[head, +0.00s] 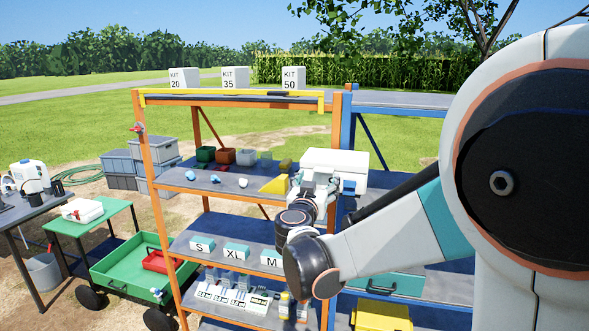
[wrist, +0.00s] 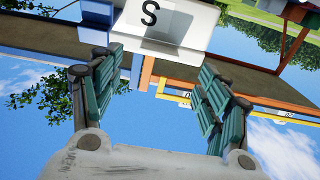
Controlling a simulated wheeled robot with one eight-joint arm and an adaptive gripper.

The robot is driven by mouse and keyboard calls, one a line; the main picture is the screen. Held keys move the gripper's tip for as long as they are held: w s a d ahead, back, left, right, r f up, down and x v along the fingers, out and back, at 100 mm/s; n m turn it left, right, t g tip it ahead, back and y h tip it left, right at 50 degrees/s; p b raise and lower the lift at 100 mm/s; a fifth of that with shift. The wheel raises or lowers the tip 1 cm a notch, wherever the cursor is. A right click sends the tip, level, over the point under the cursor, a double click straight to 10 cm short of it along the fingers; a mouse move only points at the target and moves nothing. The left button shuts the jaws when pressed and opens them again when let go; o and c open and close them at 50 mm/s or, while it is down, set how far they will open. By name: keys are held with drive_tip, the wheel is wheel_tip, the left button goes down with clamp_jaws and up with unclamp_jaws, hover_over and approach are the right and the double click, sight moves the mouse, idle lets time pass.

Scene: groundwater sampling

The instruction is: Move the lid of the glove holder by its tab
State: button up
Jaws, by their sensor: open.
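In the wrist view, which looks upside down, a white box marked "S" (wrist: 190,20) stands just ahead of my gripper (wrist: 160,62). A pale ledge (wrist: 172,50), which may be the lid's tab, juts from the box between the two teal fingers. The fingers are wide apart, and I see no clear contact. In the head view, a white box with blue parts (head: 335,160) at the right end of the upper shelf is probably the same glove holder. My gripper (head: 318,190) is in front of it and partly hides it, along with its tab.
The orange rack's upper shelf (head: 225,182) holds small tubs and a yellow wedge (head: 274,185). A blue post (head: 345,122) stands close behind. Green cart (head: 128,262) is at left.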

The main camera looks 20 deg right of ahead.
sight(323, 171)
drive_tip(key=p+x, duration=0.1)
drive_tip(key=x, duration=0.7)
drive_tip(key=shift+w+d, duration=0.3)
drive_tip(key=shift+c, duration=0.2)
drive_tip(key=shift+s, duration=0.1)
drive_tip(key=c, duration=1.5)
drive_tip(key=shift+r, duration=0.1)
drive_tip(key=shift+r, duration=0.1)
